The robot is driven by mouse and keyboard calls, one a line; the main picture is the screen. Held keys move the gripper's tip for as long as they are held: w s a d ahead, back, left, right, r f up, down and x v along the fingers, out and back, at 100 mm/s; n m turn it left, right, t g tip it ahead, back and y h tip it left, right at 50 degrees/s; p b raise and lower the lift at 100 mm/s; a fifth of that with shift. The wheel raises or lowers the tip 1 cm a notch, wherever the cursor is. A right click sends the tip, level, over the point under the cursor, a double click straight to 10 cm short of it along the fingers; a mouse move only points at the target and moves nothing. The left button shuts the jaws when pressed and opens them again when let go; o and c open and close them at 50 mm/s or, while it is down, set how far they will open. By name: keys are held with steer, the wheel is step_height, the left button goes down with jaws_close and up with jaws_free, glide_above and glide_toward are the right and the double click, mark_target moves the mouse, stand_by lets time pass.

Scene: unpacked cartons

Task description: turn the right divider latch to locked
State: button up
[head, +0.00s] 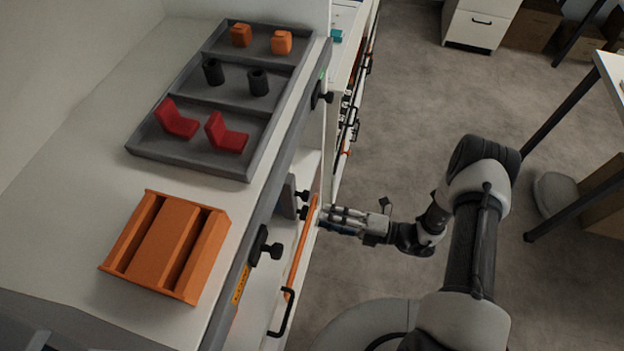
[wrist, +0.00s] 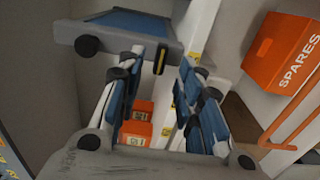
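Black latch-like knobs sit along the grey rail of the counter in the head view, one farther up (head: 322,95) and one nearer (head: 268,245). Two more black knobs (head: 303,204) stick out beside a grey plate between them. I cannot tell which is the right divider latch. My gripper (head: 328,222) is beside the shelf front, just below those two knobs. In the wrist view my gripper (wrist: 163,68) has its fingers apart. A grey block (wrist: 125,38) with a round black knob (wrist: 88,45) and a dark, yellow-edged lever (wrist: 160,60) shows by the fingertips; contact is unclear.
A grey tray (head: 192,164) of orange, black and red parts and an orange slotted box (head: 165,245) stand on the counter. An orange SPARES bin (wrist: 283,52) is at right in the wrist view. Small orange boxes (wrist: 136,128) show between the fingers. The floor (head: 420,100) is open.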

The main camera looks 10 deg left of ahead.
steer(key=d, duration=0.6)
steer(key=shift+s+d, duration=0.2)
steer(key=shift+d, duration=0.05)
steer(key=s+d+r+n+g+h, duration=0.1)
steer(key=s+r+n+g+h, duration=0.2)
steer(key=r+n, duration=0.75)
steer(key=d+r+n+g+h, duration=0.1)
steer(key=r+n+g+h, duration=0.2)
steer(key=r+n+h, duration=0.55)
steer(key=s+d+r+n+t+h, duration=0.3)
steer(key=s+d+r+n+t, duration=0.1)
steer(key=r+n, duration=0.5)
steer(key=s+d+r+n+t+h, duration=0.3)
steer(key=s+d+r+n+t, duration=0.1)
steer(key=s+r+n, duration=0.3)
step_height(320, 180, up, 2)
steer(key=shift+n+t, duration=0.6)
steer(key=shift+n, duration=0.4)
